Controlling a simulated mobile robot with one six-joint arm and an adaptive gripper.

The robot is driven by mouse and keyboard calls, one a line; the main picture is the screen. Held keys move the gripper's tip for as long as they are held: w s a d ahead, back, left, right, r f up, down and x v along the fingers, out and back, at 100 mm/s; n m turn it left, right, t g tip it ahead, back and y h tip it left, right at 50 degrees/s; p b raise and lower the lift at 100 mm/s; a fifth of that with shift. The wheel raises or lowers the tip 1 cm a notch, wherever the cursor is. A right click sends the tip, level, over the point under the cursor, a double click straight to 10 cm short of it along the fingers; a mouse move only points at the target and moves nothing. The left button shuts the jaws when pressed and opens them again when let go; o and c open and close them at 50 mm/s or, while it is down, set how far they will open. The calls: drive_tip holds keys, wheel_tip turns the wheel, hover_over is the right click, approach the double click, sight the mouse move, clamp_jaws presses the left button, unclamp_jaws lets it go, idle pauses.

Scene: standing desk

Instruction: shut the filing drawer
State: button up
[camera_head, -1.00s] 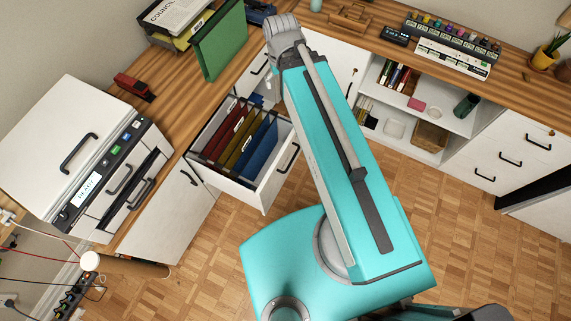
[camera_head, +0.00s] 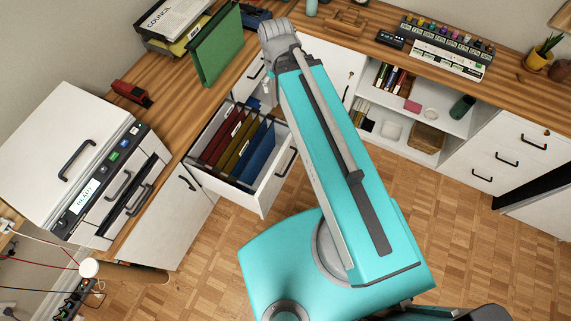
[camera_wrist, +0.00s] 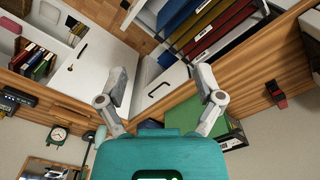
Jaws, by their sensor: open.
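The filing drawer (camera_head: 232,190) stands pulled out from under the left desk run in the head view. Red, yellow and blue hanging folders (camera_head: 238,143) are in it. Its white front carries a dark handle (camera_head: 286,163) and faces right, toward my arm. In the wrist view the folders (camera_wrist: 212,28) show at the upper right, beyond the right finger. My gripper (camera_wrist: 160,69) is open and empty, its fingers wide apart. In the head view my arm hides most of the gripper, close to the drawer's far side. I cannot tell whether it touches the drawer.
A green folder (camera_head: 217,45) stands on the desk above the drawer. A red stapler (camera_head: 131,93) and a large white printer (camera_head: 68,150) are to the left. Open shelves (camera_head: 410,117) are right of my arm. The parquet floor (camera_head: 450,235) is clear at the lower right.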

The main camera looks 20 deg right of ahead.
drive_tip(key=shift+f+b, duration=0.65)
drive_tip(key=shift+f, duration=0.05)
drive_tip(key=c, duration=0.4)
wheel_tip(320, 180, down, 3)
drive_tip(key=b, duration=0.2)
drive_tip(key=shift+r+b, duration=0.1)
drive_tip(key=shift+b, duration=0.3)
clamp_jaws()
drive_tip(key=shift+f+b, duration=0.4)
